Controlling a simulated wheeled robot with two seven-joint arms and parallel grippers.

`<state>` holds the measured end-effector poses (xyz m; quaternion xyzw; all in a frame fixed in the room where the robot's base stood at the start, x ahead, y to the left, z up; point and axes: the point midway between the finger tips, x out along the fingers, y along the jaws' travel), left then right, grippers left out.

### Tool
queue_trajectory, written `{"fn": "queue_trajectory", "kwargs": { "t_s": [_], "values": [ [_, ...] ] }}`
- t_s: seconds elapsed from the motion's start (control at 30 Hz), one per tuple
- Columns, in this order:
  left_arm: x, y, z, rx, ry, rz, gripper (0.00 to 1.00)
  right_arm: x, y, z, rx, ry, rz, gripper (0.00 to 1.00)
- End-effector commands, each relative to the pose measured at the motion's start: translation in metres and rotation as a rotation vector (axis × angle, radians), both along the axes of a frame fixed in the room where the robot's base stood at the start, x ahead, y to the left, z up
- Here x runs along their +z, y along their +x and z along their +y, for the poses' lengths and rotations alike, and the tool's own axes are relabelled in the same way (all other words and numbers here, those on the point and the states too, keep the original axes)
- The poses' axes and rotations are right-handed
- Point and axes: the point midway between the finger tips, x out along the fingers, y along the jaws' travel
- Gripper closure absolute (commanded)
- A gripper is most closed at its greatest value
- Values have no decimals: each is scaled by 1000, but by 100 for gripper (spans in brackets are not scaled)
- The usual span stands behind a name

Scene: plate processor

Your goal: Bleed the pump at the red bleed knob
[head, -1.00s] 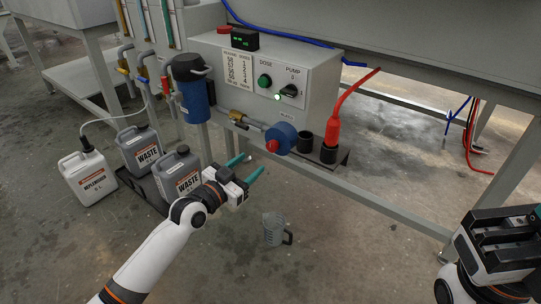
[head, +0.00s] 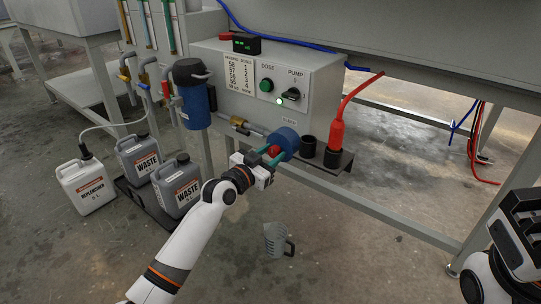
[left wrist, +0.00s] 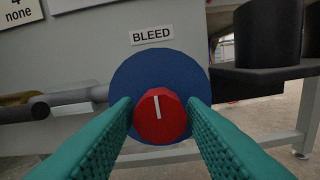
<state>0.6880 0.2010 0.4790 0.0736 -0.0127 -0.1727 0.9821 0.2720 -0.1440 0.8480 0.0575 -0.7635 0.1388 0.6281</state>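The red bleed knob (left wrist: 160,116) sits at the centre of the blue round pump head (left wrist: 127,77), below the BLEED label (left wrist: 151,34). Its white mark points straight up. In the head view the knob (head: 273,151) is partly covered by my left gripper (head: 273,155). My left gripper's teal fingers are open, one on each side of the knob, with a narrow gap on both sides in the left wrist view. I cannot tell how far the fingertips reach along the knob. My right gripper (head: 525,228) is at the right edge, away from the pump; its fingers are not clear.
A grey control box (head: 318,85) above carries a green DOSE button (head: 266,86) and a black PUMP switch (head: 292,94). Black cups (head: 307,146) and a red probe (head: 337,130) stand right of the pump. A jug (head: 274,240) and waste cans (head: 180,185) are on the floor.

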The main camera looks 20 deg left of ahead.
Motion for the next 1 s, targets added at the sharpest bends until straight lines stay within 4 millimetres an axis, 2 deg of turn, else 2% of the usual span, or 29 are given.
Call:
{"fn": "queue_trajectory", "kwargs": {
  "t_s": [0.03, 0.17, 0.57, 0.7, 1.0],
  "values": [
    [0, 0, 0, 0, 0, 0, 71, 0, 0, 0, 0, 0, 0, 100],
    [0, 0, 0, 0, 0, 0, 92, 0, 0, 0, 0, 0, 0, 100],
    [2, 0, 0, 0, -72, 27, 92, 5, 0, -1, 3, 4, 2, 100],
    [2, 0, 1, 1, -158, 59, 92, -5, 13, -1, 1, 2, 59, 100],
    [2, 0, 0, 1, -415, 152, 92, -13, 20, -2, 5, 7, 117, 100]
  ]
}}
